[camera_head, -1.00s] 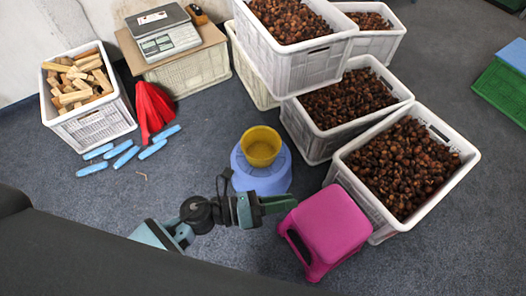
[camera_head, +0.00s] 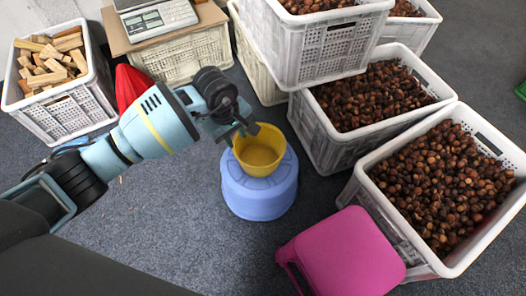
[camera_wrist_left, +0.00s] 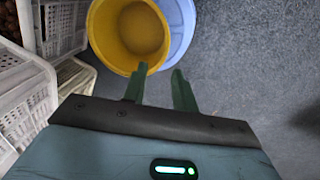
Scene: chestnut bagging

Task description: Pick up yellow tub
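The yellow tub (camera_head: 262,156) stands upright and looks empty on an upturned blue basin (camera_head: 260,196) in the middle of the floor. In the left wrist view the tub (camera_wrist_left: 142,32) is at the top, with the blue basin (camera_wrist_left: 182,30) behind its right side. My left gripper (camera_head: 240,134) is at the tub's upper-left rim in the head view and hides part of it. In the left wrist view its two green fingers (camera_wrist_left: 160,70) are apart with nothing between them. One fingertip overlaps the tub's near rim; I cannot tell whether it touches. My right gripper is out of view.
White crates of chestnuts (camera_head: 348,152) stand to the right and behind. A pink stool (camera_head: 350,258) is at front right. A crate of wood blocks (camera_head: 88,95), a red item (camera_head: 130,86) and a scale (camera_head: 160,18) are at back left.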

